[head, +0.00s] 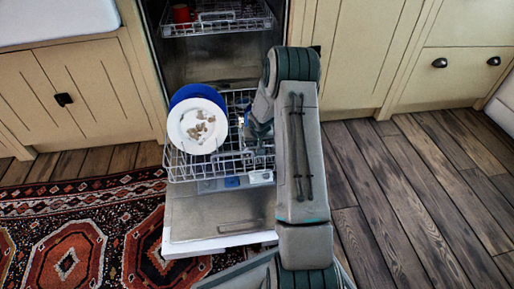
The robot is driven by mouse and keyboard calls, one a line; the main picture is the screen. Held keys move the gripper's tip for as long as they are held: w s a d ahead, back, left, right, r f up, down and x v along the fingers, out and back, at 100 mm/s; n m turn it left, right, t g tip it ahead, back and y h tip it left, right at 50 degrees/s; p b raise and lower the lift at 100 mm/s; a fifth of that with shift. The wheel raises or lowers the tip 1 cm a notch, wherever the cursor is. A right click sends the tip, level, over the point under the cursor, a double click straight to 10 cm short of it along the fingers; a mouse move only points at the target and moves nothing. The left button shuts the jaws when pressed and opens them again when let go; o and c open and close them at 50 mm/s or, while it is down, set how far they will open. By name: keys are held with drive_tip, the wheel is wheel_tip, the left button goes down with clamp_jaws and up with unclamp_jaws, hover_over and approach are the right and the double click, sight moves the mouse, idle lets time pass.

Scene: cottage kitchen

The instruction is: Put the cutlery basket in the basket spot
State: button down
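The dishwasher's lower rack (180,172) is pulled out over the open door. My arm reaches down over its right side. My gripper (260,130) is partly visible at the rack's right side, beside my forearm; its fingertips are too small and covered to read. I cannot clearly make out the cutlery basket; it may be hidden by my arm or gripper. A pale grey strip with a blue part (232,182) runs along the rack's front; I cannot tell whether it is the basket spot.
A white plate with brown scraps (190,128) and a blue plate (197,92) stand in the rack's left. The upper rack (215,27) holds a red cup (181,13). The open door (205,222) lies below. A patterned rug (70,250) is left; bare wooden floor (410,190) is right.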

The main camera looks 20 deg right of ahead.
wheel_tip(320, 180, down, 2)
drive_tip(key=shift+r, duration=0.1)
drive_tip(key=c, duration=2)
unclamp_jaws()
drive_tip(key=shift+f, duration=0.2)
drive_tip(key=o, duration=0.3)
